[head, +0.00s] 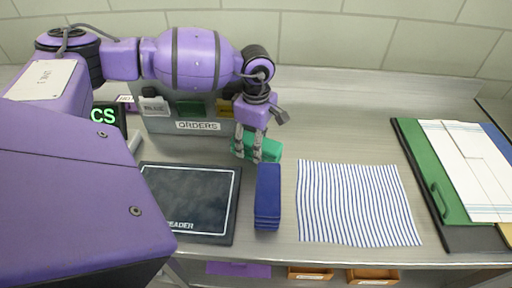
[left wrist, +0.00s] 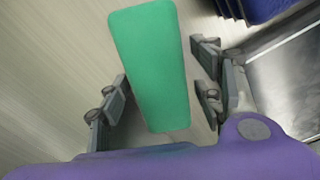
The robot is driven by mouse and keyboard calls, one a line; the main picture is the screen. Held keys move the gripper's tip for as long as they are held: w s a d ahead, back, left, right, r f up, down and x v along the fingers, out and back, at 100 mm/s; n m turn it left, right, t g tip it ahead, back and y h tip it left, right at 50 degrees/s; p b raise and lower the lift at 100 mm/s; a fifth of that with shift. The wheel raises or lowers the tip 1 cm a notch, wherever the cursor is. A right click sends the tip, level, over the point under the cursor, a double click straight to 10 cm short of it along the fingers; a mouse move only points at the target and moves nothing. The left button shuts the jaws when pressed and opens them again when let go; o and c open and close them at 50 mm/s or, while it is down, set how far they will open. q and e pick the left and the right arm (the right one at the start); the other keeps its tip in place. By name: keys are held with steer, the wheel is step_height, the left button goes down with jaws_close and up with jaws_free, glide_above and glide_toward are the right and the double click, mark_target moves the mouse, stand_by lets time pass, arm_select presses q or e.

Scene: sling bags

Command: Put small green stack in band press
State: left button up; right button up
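The small green stack (head: 269,149) lies on the metal counter, just behind a blue stack (head: 267,196). My left gripper (head: 248,155) is over the green stack, pointing down and partly hiding it. In the left wrist view the green stack (left wrist: 152,65) lies between the two open fingers (left wrist: 165,96). The left finger is close to its edge, and a small gap shows at the right finger. I cannot tell which thing in view is the band press. My right gripper is not in view.
A grey box labelled ORDERS (head: 165,124) stands behind my left gripper. A dark reader pad (head: 190,190) lies left of the blue stack. A striped cloth (head: 357,203) lies to its right. A green board with papers (head: 425,165) is at far right. The back right counter is clear.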

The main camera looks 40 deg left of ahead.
arm_select(q)
steer(key=c, duration=1.1)
steer(key=shift+o, duration=0.2)
steer(key=shift+r, duration=0.15)
